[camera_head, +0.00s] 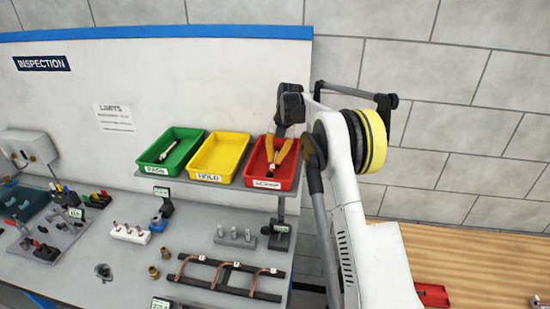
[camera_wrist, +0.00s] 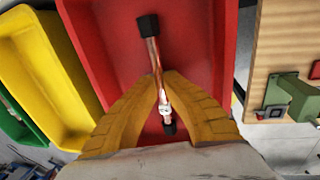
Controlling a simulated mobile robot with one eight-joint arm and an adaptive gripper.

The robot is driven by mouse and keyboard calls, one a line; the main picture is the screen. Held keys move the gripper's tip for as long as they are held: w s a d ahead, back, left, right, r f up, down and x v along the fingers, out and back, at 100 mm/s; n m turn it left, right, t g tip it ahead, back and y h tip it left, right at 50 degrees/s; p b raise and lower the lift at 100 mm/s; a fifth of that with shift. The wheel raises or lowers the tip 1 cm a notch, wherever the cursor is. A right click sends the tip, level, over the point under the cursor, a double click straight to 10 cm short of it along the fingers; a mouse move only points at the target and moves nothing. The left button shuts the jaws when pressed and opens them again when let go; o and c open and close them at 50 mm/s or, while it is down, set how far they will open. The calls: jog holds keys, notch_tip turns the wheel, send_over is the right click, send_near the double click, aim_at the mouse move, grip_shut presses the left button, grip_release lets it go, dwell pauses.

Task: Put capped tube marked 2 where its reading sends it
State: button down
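The capped tube (camera_wrist: 153,55) is copper with a black cap at each end and a pale band with a small dark mark, too small to read. My gripper (camera_wrist: 160,74) has its yellow fingertips closed in on both sides of the tube. In the head view my gripper (camera_head: 273,167) points down into the red tray (camera_head: 291,167), labelled SCRAP. Whether the tube touches the tray floor cannot be told. The yellow tray (camera_head: 219,155), labelled HOLD, looks empty. The green tray (camera_head: 172,150), labelled PASS, holds another tube (camera_head: 177,155).
A copper pipe assembly on a black frame (camera_head: 228,292) lies on the grey bench. A white rack (camera_head: 130,234), a grey block with pegs (camera_head: 235,237) and brass fittings (camera_head: 154,271) stand nearby. A wall sheet headed LIMITS (camera_head: 114,119) hangs behind. A wooden surface (camera_head: 460,260) lies right.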

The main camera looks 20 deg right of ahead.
jog(key=shift+s+f, duration=0.1)
jog(key=shift+f, duration=0.05)
jog(key=shift+f, duration=0.1)
jog(key=c, duration=1.6)
grip_release()
